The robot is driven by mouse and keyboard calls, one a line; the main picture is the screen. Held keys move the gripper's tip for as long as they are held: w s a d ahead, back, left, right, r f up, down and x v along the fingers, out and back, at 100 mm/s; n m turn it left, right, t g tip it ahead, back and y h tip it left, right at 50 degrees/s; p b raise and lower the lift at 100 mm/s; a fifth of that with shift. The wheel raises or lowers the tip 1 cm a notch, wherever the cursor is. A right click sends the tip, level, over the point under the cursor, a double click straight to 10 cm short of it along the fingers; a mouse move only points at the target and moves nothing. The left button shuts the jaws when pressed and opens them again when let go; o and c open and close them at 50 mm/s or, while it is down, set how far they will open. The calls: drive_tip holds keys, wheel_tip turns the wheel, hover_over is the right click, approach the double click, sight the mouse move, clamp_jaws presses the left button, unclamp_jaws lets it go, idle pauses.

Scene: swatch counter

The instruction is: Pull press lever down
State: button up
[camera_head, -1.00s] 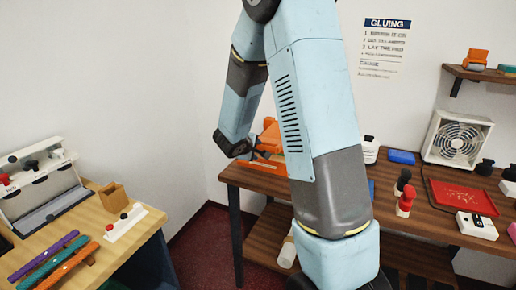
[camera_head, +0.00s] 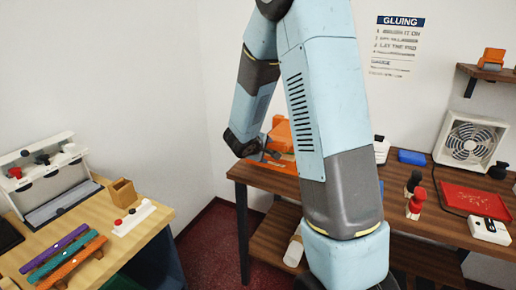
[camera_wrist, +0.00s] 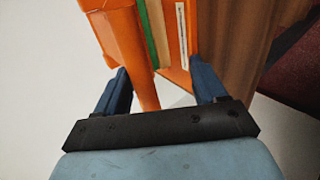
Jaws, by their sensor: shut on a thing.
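The orange press (camera_head: 283,132) stands at the left end of the dark wooden workbench, partly hidden behind my arm. In the wrist view, its orange body and base (camera_wrist: 172,35) fill the top middle, with a green strip and a pale strip along the base. The press lever (camera_wrist: 145,80) is an orange bar between my fingers. My gripper (camera_wrist: 160,75) has its blue fingers on either side of this bar and is shut on it; exact finger contact is hard to see. In the head view, my gripper (camera_head: 264,152) is small and close against the press's left side.
The workbench (camera_head: 415,221) also holds a red mat (camera_head: 473,199), a fan (camera_head: 470,143), a blue block (camera_head: 411,157) and stampers. A light wooden table (camera_head: 150,221) with coloured bars stands at left. Carpeted floor (camera_head: 215,240) lies between. A wall is close behind my gripper.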

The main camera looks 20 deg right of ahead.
drive_tip(key=v, duration=1.3)
drive_tip(key=shift+a+r, duration=0.1)
drive_tip(key=s+d+r+m+g, duration=0.25)
drive_tip(key=s+d+r, duration=0.2)
drive_tip(key=s, duration=0.25)
drive_tip(key=s+a+r+m+y, duration=0.2)
drive_tip(key=s+r+m+y, duration=0.1)
drive_tip(key=s, duration=0.6)
drive_tip(key=s+a+r+m+y, duration=0.3)
drive_tip(key=s+r+y, duration=0.2)
drive_tip(key=s, duration=0.5)
drive_tip(key=shift+a+r, duration=0.25)
drive_tip(key=shift+r, duration=0.25)
drive_tip(key=shift+s+t, duration=0.1)
drive_tip(key=shift+t, duration=0.15)
